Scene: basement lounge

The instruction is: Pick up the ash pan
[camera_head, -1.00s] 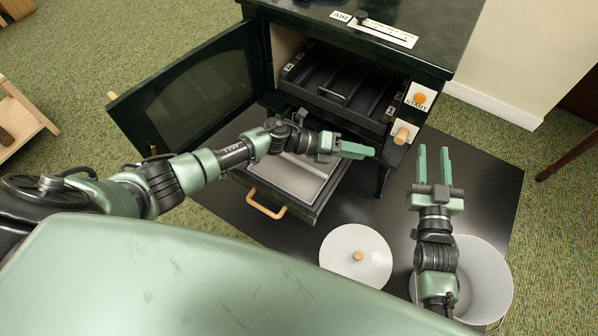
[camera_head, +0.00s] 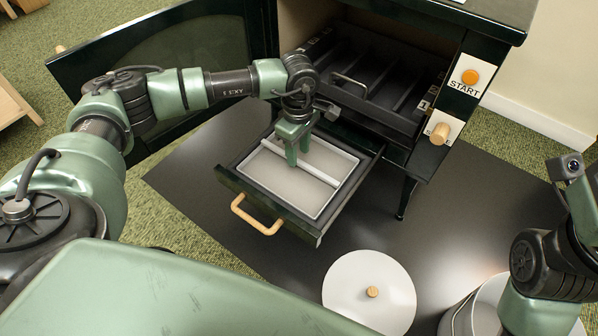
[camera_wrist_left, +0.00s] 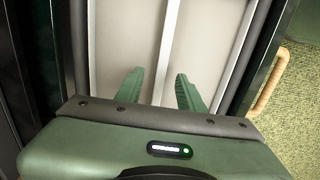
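The ash pan (camera_head: 268,180) is a pale grey tray with a raised rim, lying in the pulled-out drawer (camera_head: 318,222) under the stove. A light bar (camera_head: 322,175) spans the pan's middle. My left gripper (camera_head: 297,158) points down over the pan at this bar. In the left wrist view the fingers (camera_wrist_left: 158,90) are apart, with the bar (camera_wrist_left: 170,35) running between them and a gap showing on each side. The pan's floor (camera_wrist_left: 122,40) looks empty there. My right arm is at the right edge; its fingers are out of the picture.
The stove door (camera_head: 190,85) stands open at left. Above the drawer is a dark grate tray (camera_head: 385,90) with a handle. A wooden drawer handle (camera_head: 257,217) sticks out in front.

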